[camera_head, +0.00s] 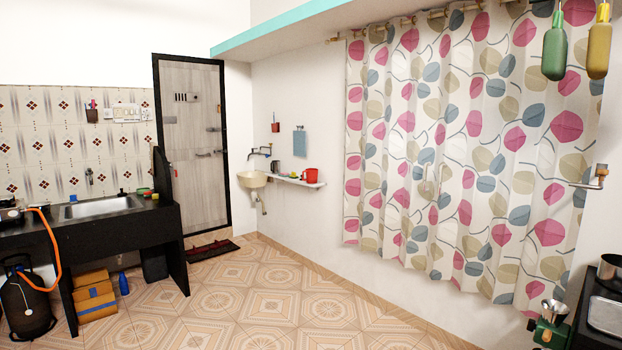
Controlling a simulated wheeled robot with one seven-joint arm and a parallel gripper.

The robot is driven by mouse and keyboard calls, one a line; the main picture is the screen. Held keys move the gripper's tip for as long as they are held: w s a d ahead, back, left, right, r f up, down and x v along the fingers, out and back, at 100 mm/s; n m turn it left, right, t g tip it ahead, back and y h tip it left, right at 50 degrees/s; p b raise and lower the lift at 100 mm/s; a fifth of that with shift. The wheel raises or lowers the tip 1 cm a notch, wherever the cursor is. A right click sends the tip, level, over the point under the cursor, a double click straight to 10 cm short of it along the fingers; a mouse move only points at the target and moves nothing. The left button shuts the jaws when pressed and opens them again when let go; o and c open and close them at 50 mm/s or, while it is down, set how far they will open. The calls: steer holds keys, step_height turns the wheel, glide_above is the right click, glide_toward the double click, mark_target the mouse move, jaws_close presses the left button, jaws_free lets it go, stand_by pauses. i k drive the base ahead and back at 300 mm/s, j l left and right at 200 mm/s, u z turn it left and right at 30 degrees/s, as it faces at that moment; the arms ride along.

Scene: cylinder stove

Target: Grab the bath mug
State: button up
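A red mug (311,175), which looks like the bath mug, stands upright at the right end of a small white wall shelf (285,180). The shelf is on the far wall, between the wash basin and the patterned curtain. My gripper is not in this view, so its state and its place relative to the mug are not shown.
A cream wash basin (252,179) adjoins the shelf's left end. A dark metal cup (274,167) stands on the shelf. A black counter with a sink (100,207) is at left, cardboard boxes (94,294) beneath. The tiled floor (280,300) in the middle is clear.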

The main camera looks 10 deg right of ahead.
mark_target(312, 174)
steer(key=i, duration=4.8)
steer(key=i+z, duration=0.1)
steer(key=i, duration=0.5)
steer(key=i+j+z, duration=0.15)
steer(key=i, duration=0.45)
steer(key=i+j+z, duration=0.1)
steer(key=i, duration=0.5)
steer(key=j, duration=0.1)
